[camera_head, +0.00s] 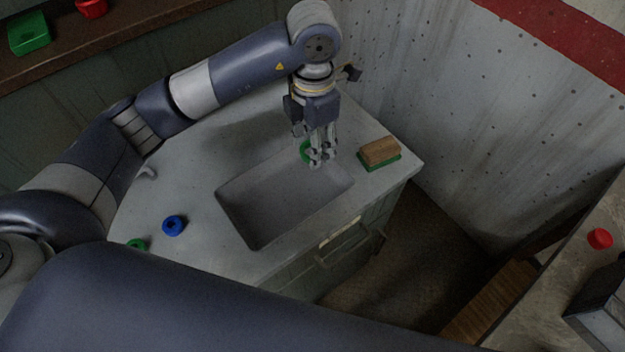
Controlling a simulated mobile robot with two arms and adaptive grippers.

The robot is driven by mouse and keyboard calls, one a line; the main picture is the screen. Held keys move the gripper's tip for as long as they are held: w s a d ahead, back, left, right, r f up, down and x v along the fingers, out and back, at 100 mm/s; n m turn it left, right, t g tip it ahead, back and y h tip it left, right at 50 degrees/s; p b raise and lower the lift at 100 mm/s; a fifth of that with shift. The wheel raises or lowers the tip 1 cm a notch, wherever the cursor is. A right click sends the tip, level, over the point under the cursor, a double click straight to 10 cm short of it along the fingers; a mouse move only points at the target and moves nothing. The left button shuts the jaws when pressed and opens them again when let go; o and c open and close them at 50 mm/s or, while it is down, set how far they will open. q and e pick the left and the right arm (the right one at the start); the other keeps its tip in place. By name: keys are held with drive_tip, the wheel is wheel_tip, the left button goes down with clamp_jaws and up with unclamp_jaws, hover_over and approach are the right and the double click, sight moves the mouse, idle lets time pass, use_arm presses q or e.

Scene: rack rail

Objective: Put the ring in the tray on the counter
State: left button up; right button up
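A grey rectangular tray (262,203), looking like a shallow basin, is in the middle of the pale counter (190,188). My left gripper (320,160) points down at the tray's far right end. A green ring (305,151) shows right beside its fingers and is partly hidden by them. I cannot tell whether the fingers hold it or only stand in front of it. A blue ring (173,226) lies on the counter left of the tray. Another green ring (137,244) lies near it, partly hidden by my arm. My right gripper is not clearly visible.
A brown block with a green base (380,153) sits on the counter right of the gripper. A wall stands behind. A shelf (140,35) at upper left holds a green box (29,33) and a red object (91,8). Another red object (599,239) rests on the right surface.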

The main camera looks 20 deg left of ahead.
use_arm(q)
drive_tip(key=p, duration=0.2)
hover_over(313, 179)
wheel_tip(313, 179, down, 6)
drive_tip(key=shift+r, duration=0.2)
wheel_tip(313, 179, down, 4)
drive_tip(key=shift+f, duration=0.2)
drive_tip(key=o, duration=1.1)
drive_tip(key=shift+c, duration=0.2)
use_arm(e)
drive_tip(key=shift+s+a+r, duration=0.1)
drive_tip(key=shift+a+r, duration=0.05)
drive_tip(key=shift+r, duration=0.45)
drive_tip(key=shift+s+a+r, duration=0.1)
drive_tip(key=shift+a+r, duration=0.05)
drive_tip(key=shift+r, duration=0.4)
